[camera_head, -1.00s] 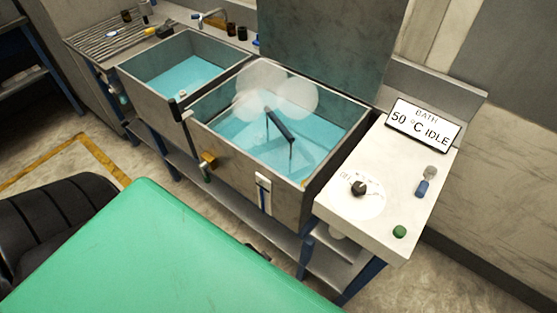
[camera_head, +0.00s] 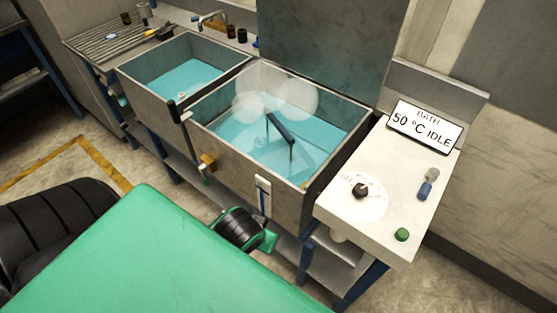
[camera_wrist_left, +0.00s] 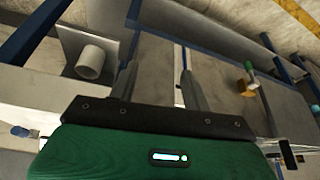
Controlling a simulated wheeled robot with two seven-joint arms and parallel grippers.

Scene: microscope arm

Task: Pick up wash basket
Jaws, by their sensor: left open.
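The wash basket (camera_head: 280,128) stands in the right-hand basin (camera_head: 318,178). Its dark bar handle on a thin upright rises above the blue water; its lower part is blurred under water and white vapour. My left gripper (camera_wrist_left: 160,55) is open and empty, its two dark fingers apart in front of the basin's outer wall in the left wrist view. In the head view, its black and green wrist part shows low in front of this basin, below the rim and apart from the basket; its fingertips are hidden there. My right gripper is not in view.
A second water-filled basin (camera_head: 178,76) adjoins on the left. A control box (camera_head: 385,180) with dial, switch, green button and a "BATH 50 °C IDLE" sign (camera_head: 425,127) stands on the right. A yellow valve (camera_head: 208,161) juts from the front wall.

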